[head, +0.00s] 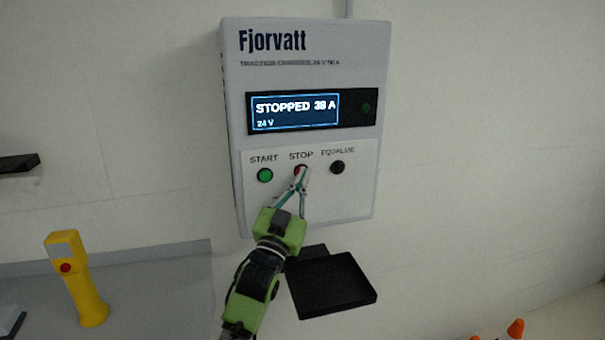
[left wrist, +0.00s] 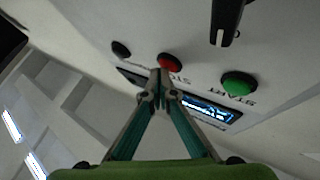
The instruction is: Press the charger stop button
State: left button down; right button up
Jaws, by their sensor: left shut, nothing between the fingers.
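The charger (head: 305,60) is a pale grey wall box marked Fjorvatt. Its display (head: 295,111) reads STOPPED 38 A, 24 V. The red stop button (head: 301,170) sits between the green start button (head: 265,175) and the black equalize button (head: 337,167). My left gripper (head: 302,178) is shut and empty, with its fingertips at the lower edge of the stop button, partly covering it. In the left wrist view, the red button (left wrist: 170,63) shows just beyond the fingertips (left wrist: 160,78); I cannot tell whether they touch. My right gripper is out of view.
A black shelf-like plate (head: 335,284) juts out below the charger. A yellow post-like device (head: 76,278) with a red button stands at the lower left. Orange cone tips (head: 515,328) show at the lower right. The wall right of the charger is bare.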

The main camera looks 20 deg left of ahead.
pick_arm(q)
jog(key=shift+s+d+p, duration=0.3)
jog(key=shift+s+d, duration=0.15)
jog(key=shift+s, duration=0.2)
jog(key=s+d, duration=0.1)
jog(key=s+p, duration=0.1)
jog(key=s+d, duration=0.1)
jog(key=s, duration=0.1)
jog(key=shift+d+p, duration=0.3)
jog(key=shift+d, duration=0.05)
dwell(0.5)
